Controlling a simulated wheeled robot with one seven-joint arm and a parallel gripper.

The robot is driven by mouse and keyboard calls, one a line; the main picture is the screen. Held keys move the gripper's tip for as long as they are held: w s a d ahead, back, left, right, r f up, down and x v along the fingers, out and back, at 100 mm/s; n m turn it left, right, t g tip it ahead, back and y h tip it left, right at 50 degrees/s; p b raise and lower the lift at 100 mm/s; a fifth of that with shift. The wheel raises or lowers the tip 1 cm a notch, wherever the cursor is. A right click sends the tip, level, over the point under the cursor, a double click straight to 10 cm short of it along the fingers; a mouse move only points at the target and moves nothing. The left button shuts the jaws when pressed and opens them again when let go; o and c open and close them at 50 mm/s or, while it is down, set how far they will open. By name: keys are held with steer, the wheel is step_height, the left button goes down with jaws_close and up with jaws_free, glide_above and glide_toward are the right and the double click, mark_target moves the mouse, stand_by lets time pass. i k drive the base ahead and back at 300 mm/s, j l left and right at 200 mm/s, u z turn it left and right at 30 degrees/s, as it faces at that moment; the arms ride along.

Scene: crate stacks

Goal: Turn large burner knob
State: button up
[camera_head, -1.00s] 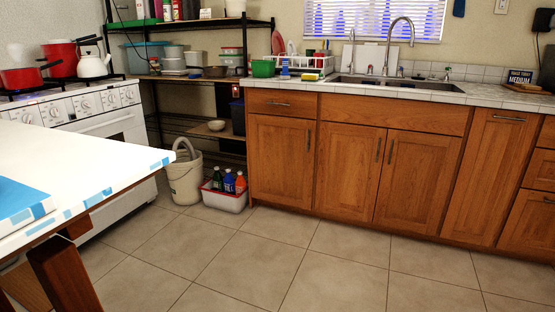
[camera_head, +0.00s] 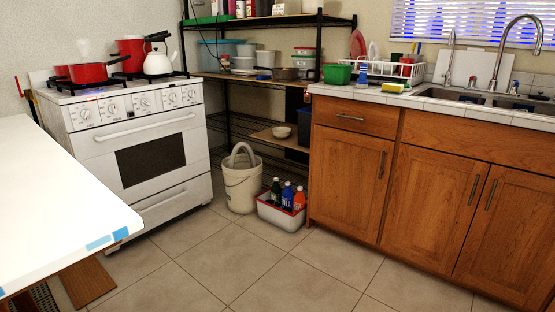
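A white stove (camera_head: 150,160) stands at the back left with its front facing me. Several white burner knobs sit in a row on its upper front panel, such as the leftmost knob (camera_head: 86,114) and the rightmost knob (camera_head: 191,94). I cannot tell from their size which is the large burner knob. Red pots (camera_head: 87,73) and a white kettle (camera_head: 158,63) stand on the burners. My gripper is not in view.
A white table (camera_head: 60,210) with blue tape fills the lower left, partly between me and the stove. A bucket (camera_head: 241,188) and a bottle bin (camera_head: 281,214) stand right of the stove. Wooden cabinets (camera_head: 352,170) line the right. The tiled floor in the middle is clear.

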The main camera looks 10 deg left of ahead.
mark_target(86, 113)
steer(key=i+j+u, duration=0.1)
steer(key=i+u, duration=0.15)
steer(key=u, duration=0.2)
steer(key=i+u, duration=0.25)
steer(key=u, duration=0.25)
steer(key=i+l+u, duration=0.15)
steer(key=u, duration=0.3)
steer(key=i+l+u, duration=0.25)
steer(key=u, duration=0.25)
steer(key=i+l+u, duration=0.25)
steer(key=i+l, duration=0.2)
steer(key=i, duration=0.25)
steer(key=i+l, duration=0.25)
steer(key=i, duration=0.25)
steer(key=i+l, duration=0.2)
steer(key=i, duration=0.25)
